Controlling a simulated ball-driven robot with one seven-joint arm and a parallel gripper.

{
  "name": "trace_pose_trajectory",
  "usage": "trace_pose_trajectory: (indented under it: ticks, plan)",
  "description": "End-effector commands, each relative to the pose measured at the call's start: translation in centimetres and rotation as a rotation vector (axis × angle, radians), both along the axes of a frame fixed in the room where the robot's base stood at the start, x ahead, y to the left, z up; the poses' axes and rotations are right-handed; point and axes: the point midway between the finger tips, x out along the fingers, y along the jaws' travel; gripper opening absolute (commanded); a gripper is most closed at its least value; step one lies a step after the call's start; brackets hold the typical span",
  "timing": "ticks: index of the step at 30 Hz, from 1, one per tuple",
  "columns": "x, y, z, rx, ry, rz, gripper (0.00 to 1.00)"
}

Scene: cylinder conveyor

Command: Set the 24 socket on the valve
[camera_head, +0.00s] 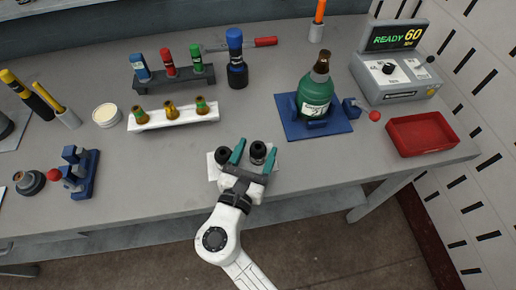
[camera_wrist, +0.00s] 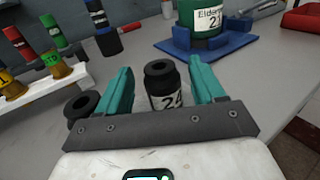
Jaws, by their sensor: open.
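The 24 socket (camera_wrist: 165,92) is a black cylinder with a white label reading 24, upright on a pale mat. In the head view the socket (camera_head: 258,150) shows its dark round top. My gripper (camera_head: 255,151) is open, with one teal finger on each side of the socket; in the wrist view (camera_wrist: 158,75) gaps show between fingers and socket. A second black socket (camera_head: 222,156) stands just left of the left finger. A green cylinder (camera_head: 315,95) with a dark brown top stands in a blue holder (camera_head: 292,128); I cannot tell for sure whether that top is the valve.
A torque unit (camera_head: 392,78) reading READY 60 and a red tray (camera_head: 421,135) are at right. A white rack (camera_head: 172,117) of brass fittings and a dark rack (camera_head: 178,80) of coloured pieces stand at left. A blue clamp (camera_head: 82,172) sits at far left.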

Motion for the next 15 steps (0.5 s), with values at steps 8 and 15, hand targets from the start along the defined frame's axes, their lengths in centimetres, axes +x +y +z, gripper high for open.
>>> trace_pose_trajectory:
  ticks: [8,15]
  plan:
    - [1.63,-0.5,0.01,0.001,0.0,-0.001,0.68]
    - [1.6,-0.49,0.0,0.001,0.0,-0.001,0.58]
